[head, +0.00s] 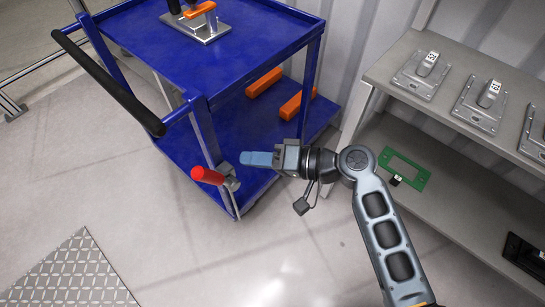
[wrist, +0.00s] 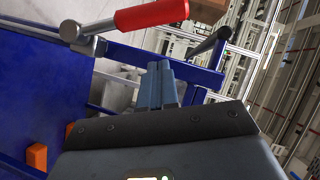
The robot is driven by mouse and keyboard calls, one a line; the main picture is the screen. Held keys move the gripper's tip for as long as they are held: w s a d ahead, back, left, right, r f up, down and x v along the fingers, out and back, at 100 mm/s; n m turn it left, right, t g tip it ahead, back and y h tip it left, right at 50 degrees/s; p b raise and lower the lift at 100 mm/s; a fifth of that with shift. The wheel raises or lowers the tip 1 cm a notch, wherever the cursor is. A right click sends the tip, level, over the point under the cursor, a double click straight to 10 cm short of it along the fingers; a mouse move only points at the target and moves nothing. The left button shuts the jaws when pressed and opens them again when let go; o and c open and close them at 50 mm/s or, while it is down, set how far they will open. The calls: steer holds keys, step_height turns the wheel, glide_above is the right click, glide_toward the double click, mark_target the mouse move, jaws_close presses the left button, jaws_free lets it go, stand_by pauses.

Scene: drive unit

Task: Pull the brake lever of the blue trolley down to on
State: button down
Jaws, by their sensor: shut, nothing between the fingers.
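The blue trolley (head: 232,66) stands at the upper left in the head view, with a dark push bar (head: 108,84). Its brake lever, with a red grip (head: 208,175), is mounted low on the near corner post and sticks out to the left. In the wrist view the red grip (wrist: 151,14) is at the top, with its grey pivot (wrist: 76,32) to the left. My gripper (head: 243,158) is shut and empty. Its fingers (wrist: 160,68) point toward the post, a little right of and above the lever, and appear apart from it.
Orange blocks (head: 264,82) lie on the trolley's lower deck. A metal fixture (head: 203,28) stands on its top deck. A grey shelf (head: 388,65) with metal plates is at the right, a green frame (head: 403,170) below. The floor in front is clear, with a metal plate (head: 72,276) at lower left.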

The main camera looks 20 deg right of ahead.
mark_target(216, 179)
steer(key=a+f, duration=0.2)
steer(key=a, duration=0.4)
steer(key=shift+f, duration=0.15)
steer(key=shift+w+a, duration=0.1)
